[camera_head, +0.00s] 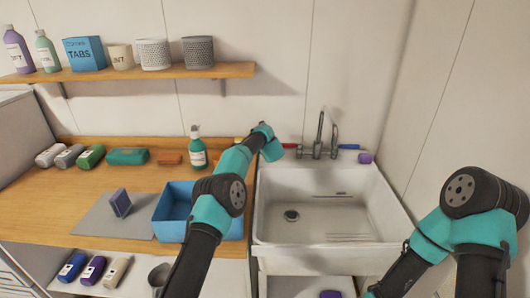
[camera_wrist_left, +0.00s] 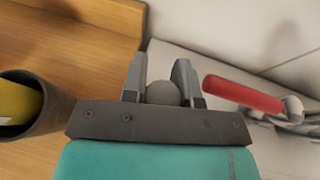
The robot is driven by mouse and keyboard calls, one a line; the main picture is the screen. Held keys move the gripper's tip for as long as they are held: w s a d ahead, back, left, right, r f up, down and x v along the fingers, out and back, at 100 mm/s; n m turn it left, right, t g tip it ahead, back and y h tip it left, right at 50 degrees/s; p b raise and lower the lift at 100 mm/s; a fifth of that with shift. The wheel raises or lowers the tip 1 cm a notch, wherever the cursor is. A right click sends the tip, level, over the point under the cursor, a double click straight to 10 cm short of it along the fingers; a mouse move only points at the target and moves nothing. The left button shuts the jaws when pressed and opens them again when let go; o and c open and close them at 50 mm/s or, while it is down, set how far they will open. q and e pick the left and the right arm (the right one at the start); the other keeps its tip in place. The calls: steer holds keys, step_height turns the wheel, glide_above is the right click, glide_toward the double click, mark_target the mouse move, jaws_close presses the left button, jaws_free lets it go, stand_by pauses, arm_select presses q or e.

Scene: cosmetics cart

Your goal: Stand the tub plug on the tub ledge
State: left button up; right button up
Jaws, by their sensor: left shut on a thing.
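My left gripper (camera_head: 272,152) is over the back left corner of the white tub (camera_head: 264,222), near the tap. In the left wrist view its two fingers (camera_wrist_left: 161,72) are shut on a round grey thing, which looks like the tub plug (camera_wrist_left: 163,93). Only the plug's rounded part shows between the fingers; its lower side is hidden. The tub ledge (camera_wrist_left: 205,85) is the pale surface below and right of the fingers in that view. I cannot tell whether the plug touches it. My right gripper is out of view; only its arm shows at the right.
The tap (camera_head: 319,135) has a red handle (camera_wrist_left: 243,94) close to the left gripper and a blue handle (camera_head: 349,147). A purple item (camera_head: 365,158) sits on the back right ledge. A dark cup (camera_wrist_left: 28,112) with something yellow stands left. A blue bin (camera_head: 172,216) sits on the counter.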

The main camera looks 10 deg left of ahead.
arm_select(q)
steer(key=shift+w+f, duration=0.1)
steer(key=shift+w, duration=0.05)
steer(key=shift+f, duration=1.7)
steer(key=shift+f, duration=0.1)
steer(key=o, duration=0.9)
